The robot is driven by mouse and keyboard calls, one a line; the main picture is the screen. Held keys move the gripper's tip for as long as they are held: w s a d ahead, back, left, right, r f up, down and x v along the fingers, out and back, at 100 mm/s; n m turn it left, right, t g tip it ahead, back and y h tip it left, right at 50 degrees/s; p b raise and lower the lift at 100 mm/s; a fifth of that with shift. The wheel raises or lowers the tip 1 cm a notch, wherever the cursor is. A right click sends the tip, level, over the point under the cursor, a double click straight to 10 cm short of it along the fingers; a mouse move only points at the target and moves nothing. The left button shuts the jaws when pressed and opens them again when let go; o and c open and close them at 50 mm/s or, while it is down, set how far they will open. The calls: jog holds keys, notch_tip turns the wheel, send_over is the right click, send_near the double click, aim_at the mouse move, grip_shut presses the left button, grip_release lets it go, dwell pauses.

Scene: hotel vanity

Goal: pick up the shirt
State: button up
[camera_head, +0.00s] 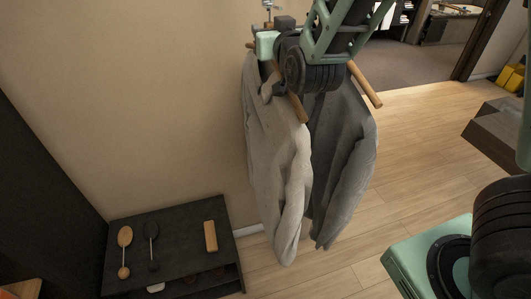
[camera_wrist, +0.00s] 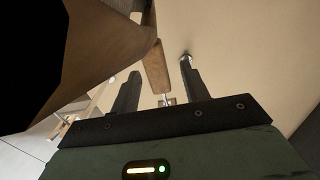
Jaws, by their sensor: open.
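Two grey garments hang from wooden hangers in front of the wall in the head view. The lighter shirt (camera_head: 272,150) is on the left. The darker shirt (camera_head: 345,160) is on the right, partly behind my arm. My gripper (camera_wrist: 160,75) is open, its two dark fingers pointing away in the wrist view. A wooden hanger part (camera_wrist: 156,68) shows between and beyond the fingers; I cannot tell whether they touch it. In the head view my wrist is at the top of the garments and hides part of the hangers. The fingertips are hard to make out there.
A low dark table (camera_head: 180,229) stands at the lower left with two spoon-shaped brushes and a wooden block (camera_head: 210,236). The wall (camera_head: 150,80) is close behind the garments. Open wooden floor (camera_head: 420,140) lies to the right.

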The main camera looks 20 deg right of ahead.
jog(key=shift+w, duration=0.25)
grip_shut()
jog(key=shift+r, duration=0.1)
